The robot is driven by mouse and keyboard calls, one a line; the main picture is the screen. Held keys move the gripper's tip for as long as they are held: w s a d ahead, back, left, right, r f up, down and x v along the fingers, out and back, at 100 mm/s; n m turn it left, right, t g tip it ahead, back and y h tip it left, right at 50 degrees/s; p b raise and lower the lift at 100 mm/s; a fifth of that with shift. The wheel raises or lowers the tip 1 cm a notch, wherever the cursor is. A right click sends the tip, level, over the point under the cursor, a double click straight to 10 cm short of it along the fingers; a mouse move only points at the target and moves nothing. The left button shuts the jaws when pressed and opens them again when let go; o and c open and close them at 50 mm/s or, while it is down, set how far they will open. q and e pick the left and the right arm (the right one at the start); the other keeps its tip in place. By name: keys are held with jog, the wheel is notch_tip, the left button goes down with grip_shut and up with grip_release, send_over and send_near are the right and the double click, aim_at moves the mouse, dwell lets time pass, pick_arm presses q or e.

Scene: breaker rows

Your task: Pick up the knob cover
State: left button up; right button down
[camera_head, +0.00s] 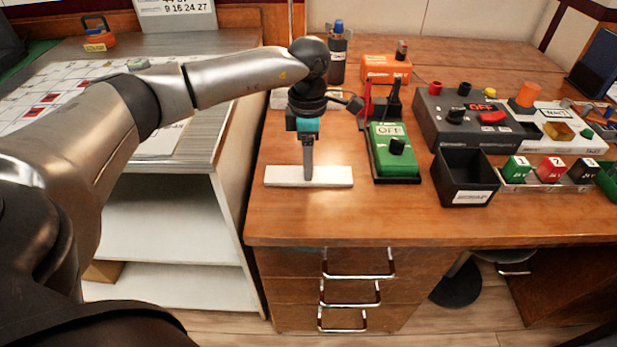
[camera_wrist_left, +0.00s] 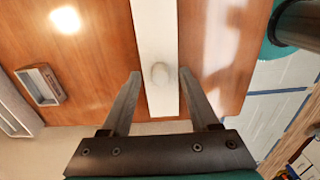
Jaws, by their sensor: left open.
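A white strip (camera_head: 322,178) lies on the wooden desk near its front edge. In the left wrist view the strip (camera_wrist_left: 155,25) runs away from my gripper, and a small pale round thing (camera_wrist_left: 161,74) sits on it, which looks like the knob cover. My left gripper (camera_head: 308,172) points down over the strip. In the wrist view its two fingers (camera_wrist_left: 159,74) are open, one on each side of the round thing, with nothing held between them. In the head view the fingers hide the round thing. My right gripper is not in view.
Right of the strip stands a green box (camera_head: 393,163) with a black knob, then an open black bin (camera_head: 464,178) and several coloured blocks. A grey control box (camera_head: 455,130) and an orange box (camera_head: 385,69) stand behind. Bare desk lies in front.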

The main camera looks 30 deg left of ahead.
pick_arm(q)
jog(key=shift+f, duration=0.2)
grip_shut()
dwell(0.4)
